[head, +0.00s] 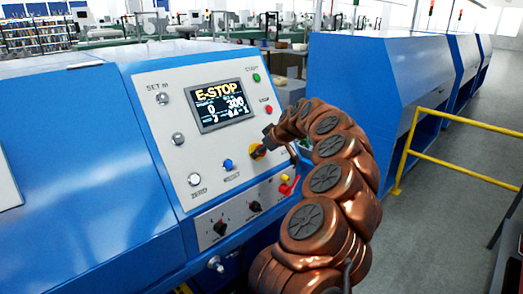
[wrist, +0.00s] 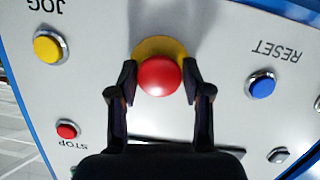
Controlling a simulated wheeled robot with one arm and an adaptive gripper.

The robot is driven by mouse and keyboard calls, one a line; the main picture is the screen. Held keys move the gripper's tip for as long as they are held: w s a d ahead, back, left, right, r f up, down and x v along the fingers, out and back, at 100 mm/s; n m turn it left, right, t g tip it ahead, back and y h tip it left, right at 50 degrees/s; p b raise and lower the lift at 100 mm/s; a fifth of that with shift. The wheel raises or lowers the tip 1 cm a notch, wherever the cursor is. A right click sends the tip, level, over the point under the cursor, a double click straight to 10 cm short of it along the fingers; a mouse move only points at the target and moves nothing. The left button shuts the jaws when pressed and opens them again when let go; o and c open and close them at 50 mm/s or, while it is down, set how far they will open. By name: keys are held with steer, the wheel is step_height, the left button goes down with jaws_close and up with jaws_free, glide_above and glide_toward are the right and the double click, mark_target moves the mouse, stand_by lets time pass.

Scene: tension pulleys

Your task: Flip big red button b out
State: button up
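The big red button (wrist: 159,77) is a round red mushroom head on a yellow disc (wrist: 160,46) on the light panel. It is in the upper middle of the wrist view. My gripper (wrist: 160,80) has one dark finger on each side of the button, and both fingertips appear to meet its edges. In the head view my gripper (head: 266,143) is at the right part of the panel. There it hides the red button, and only a bit of the yellow disc (head: 257,155) shows beside it.
The display (head: 220,105) reads E-STOP. A blue reset button (wrist: 261,85), a yellow jog button (wrist: 49,47) and a small red stop button (wrist: 67,129) sit around my gripper. Another red and yellow control (head: 286,188) is lower on the panel. A yellow railing (head: 460,167) stands at the right.

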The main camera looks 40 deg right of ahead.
jaws_close()
steer(key=shift+s+f+b, duration=0.1)
steer(key=shift+s+b, duration=0.05)
steer(key=shift+b, duration=0.55)
steer(key=shift+s+r+b, duration=0.3)
steer(key=shift+b, duration=0.55)
steer(key=shift+r, duration=0.1)
steer(key=shift+o, duration=0.3)
jaws_free()
steer(key=shift+o, duration=0.8)
steer(key=shift+s+r, duration=0.1)
steer(key=shift+s, duration=0.05)
steer(key=shift+o, duration=1.4)
